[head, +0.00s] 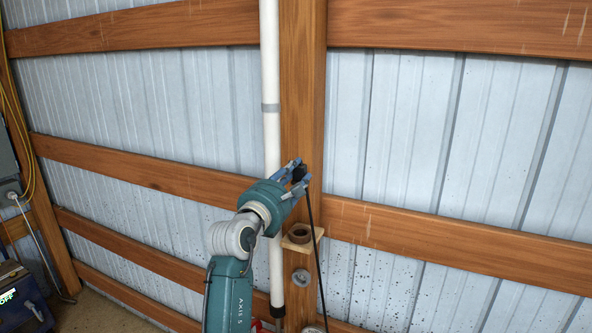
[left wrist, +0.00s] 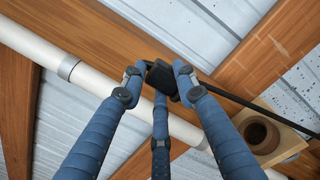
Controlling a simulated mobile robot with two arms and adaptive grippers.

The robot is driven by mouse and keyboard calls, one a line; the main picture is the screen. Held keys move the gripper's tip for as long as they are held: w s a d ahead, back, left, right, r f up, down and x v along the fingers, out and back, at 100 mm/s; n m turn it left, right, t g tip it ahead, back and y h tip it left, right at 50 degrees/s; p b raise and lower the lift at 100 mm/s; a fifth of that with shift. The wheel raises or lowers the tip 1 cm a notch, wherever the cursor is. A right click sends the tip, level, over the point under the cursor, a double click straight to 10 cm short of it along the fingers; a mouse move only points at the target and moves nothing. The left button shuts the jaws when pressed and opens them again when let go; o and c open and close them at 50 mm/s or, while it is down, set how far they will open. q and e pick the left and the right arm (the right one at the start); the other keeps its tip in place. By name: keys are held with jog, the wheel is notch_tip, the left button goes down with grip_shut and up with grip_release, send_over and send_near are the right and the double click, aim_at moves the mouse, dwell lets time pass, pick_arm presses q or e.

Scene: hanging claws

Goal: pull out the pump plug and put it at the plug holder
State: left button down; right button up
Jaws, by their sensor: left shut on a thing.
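The pump plug (head: 299,174) is a small black block with a black cable (head: 315,240) hanging down from it. My left gripper (head: 297,173) is shut on the plug and holds it in front of the wooden post. In the left wrist view the plug (left wrist: 161,76) sits between the blue fingers, with its cable running off to the right. The plug holder (head: 300,234) is a brown round cup on a light wooden shelf on the post, below the gripper. It also shows at the right of the left wrist view (left wrist: 262,135). My right gripper is out of view.
A white pipe (head: 270,120) runs down beside the wooden post (head: 303,80). A round grey fitting (head: 301,278) is on the post below the holder. Horizontal beams (head: 440,232) cross the metal wall. A blue device (head: 22,300) marked OFF stands at the lower left.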

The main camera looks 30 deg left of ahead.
pick_arm(q)
jog(key=shift+d+r, duration=0.1)
jog(key=shift+d, duration=0.1)
jog(key=shift+s+d, duration=0.1)
jog(key=shift+s, duration=0.05)
notch_tip(320, 180, down, 12)
jog(key=b, duration=0.8)
jog(key=shift+r, duration=0.25)
jog(key=shift+f, duration=0.1)
dwell(1.1)
jog(key=shift+f, duration=0.1)
